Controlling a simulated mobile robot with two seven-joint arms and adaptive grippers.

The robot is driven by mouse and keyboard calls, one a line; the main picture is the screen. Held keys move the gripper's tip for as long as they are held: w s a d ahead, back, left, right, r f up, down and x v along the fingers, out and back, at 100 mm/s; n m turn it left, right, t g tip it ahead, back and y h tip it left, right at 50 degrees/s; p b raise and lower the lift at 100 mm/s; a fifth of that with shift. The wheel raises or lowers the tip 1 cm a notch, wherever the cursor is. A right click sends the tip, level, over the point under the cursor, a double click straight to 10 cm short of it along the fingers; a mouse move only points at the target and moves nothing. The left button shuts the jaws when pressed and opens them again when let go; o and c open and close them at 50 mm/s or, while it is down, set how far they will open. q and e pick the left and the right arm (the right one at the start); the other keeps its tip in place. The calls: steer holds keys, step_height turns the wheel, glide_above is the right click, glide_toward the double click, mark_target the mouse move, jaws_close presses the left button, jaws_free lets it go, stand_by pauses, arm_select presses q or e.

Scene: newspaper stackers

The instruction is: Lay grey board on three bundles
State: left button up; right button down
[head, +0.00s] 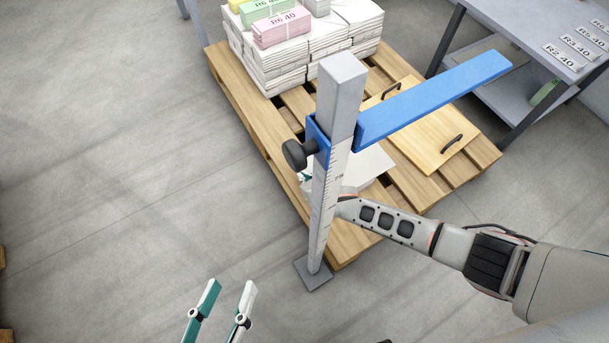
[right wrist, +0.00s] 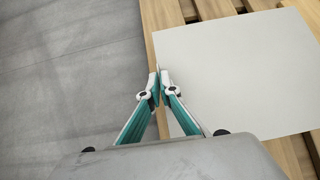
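The grey board (head: 371,165) is a pale flat sheet low over the pallet's near part, partly hidden by the measuring post in the head view. In the right wrist view the board (right wrist: 240,75) fills the right side, with bare slats around it. My right gripper (right wrist: 159,82) has its fingertips together at the board's left edge, seemingly pinching it; in the head view it is mostly hidden behind the post. White paper bundles (head: 275,65) are stacked at the pallet's far end, with green and pink labels on top. My left gripper (head: 226,285) is open and empty over the floor.
The post (head: 328,190) with a blue arm (head: 435,97) stands in front of the pallet (head: 240,100). A wooden board with two black handles (head: 425,135) lies on the pallet's right side. A grey table (head: 520,25) with labels is at upper right.

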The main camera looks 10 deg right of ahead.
steer(key=shift+f, duration=0.3)
steer(key=shift+f+b, duration=0.3)
steer(key=shift+b, duration=0.05)
steer(key=c, duration=2.2)
jaws_free()
